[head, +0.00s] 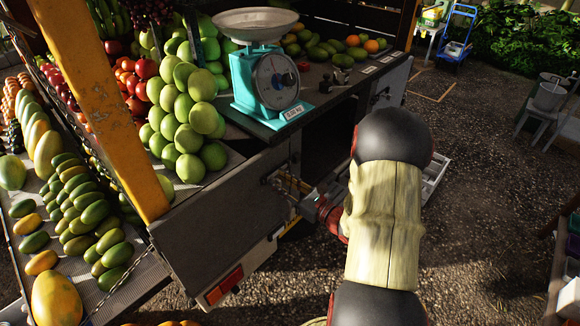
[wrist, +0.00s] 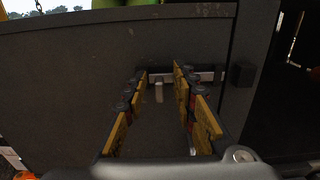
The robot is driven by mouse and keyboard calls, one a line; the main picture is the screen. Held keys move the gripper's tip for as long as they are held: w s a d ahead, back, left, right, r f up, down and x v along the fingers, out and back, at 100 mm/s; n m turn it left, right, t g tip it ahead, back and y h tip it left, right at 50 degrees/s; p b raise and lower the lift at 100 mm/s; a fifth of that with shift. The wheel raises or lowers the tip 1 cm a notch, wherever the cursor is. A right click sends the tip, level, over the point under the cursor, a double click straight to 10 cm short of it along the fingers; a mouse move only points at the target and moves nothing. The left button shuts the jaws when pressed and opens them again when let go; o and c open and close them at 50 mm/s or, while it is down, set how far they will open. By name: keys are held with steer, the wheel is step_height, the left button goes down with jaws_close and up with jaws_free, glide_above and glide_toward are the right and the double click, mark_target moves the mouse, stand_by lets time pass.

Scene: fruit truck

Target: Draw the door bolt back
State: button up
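The door bolt (wrist: 158,92) shows in the wrist view as a metal bar with a short pale handle hanging down, on a dark grey truck door (wrist: 65,90). The door also shows in the head view (head: 215,235). My gripper (wrist: 160,82) is open, with its yellow-padded fingers on either side of the bolt handle. I see a gap between the handle and the pads, and nothing is held. In the head view my gripper (head: 284,184) reaches the door's right edge, and its fingers largely hide the bolt there.
A teal scale (head: 262,85) stands on the truck counter above the door. Heaped green fruit (head: 185,115) lies left of it. A dark open compartment (head: 325,140) is right of the door. A small dark block (wrist: 243,75) sits right of the bolt. Open gravel ground lies to the right.

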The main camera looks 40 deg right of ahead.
steer(key=s, duration=0.4)
steer(key=s+p, duration=0.1)
steer(key=s, duration=0.1)
steer(key=shift+d, duration=0.25)
stand_by(0.6)
